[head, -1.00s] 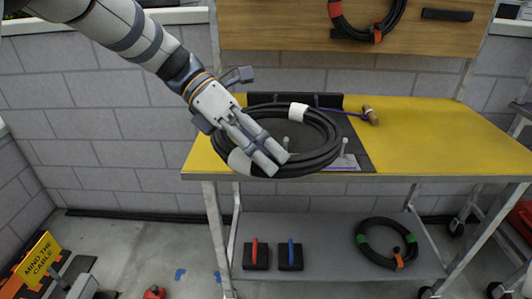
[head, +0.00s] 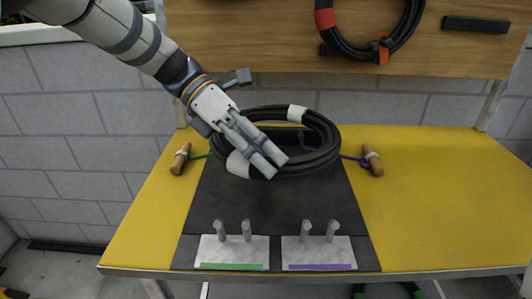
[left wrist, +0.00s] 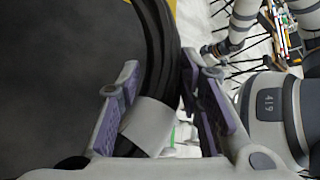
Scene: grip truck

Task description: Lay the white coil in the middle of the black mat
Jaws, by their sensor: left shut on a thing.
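The white coil, a black cable ring (head: 327,140) with white bands, hangs in my left gripper (head: 272,167), which is shut on its near left side by a white band. In the left wrist view, the coil (left wrist: 160,40) and its white band (left wrist: 150,122) lie between the fingers of the gripper (left wrist: 160,78). The coil appears above the far part of the black mat (head: 260,205); its exact height is hard to tell. My right gripper is not in view.
Two white plates with grey pegs, one edged green (head: 232,252) and one purple (head: 318,252), sit on the mat's near end. Wooden handles on cords lie left (head: 180,159) and right (head: 372,160). A red-banded coil (head: 408,30) hangs on the backboard. The yellow tabletop (head: 440,200) is clear at right.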

